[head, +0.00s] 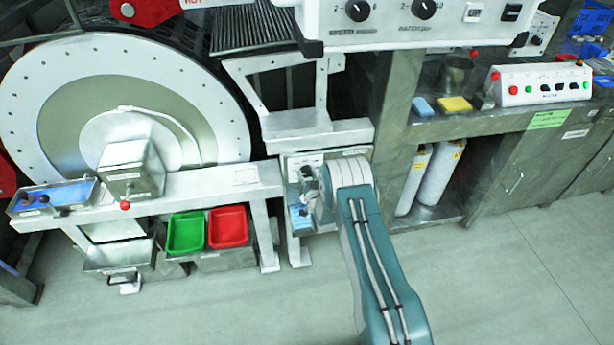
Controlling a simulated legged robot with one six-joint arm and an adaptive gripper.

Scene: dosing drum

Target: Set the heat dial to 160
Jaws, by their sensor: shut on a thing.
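My arm reaches down to a small grey control panel (291,170) under the metal stand, left of the shelf. My gripper (308,188) is at the front of this panel, small and partly covered by my wrist. It is shut on what appears to be the heat dial there. The dial itself is hidden by the gripper, and its scale and setting cannot be read. A blue labelled part (300,217) shows just below the gripper.
A white panel (385,38) with two black dials hangs above. A large round drum (60,75) stands left, with green (186,232) and red (228,227) trays below. A button box (540,85) sits on the right bench. The floor (480,290) in front is clear.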

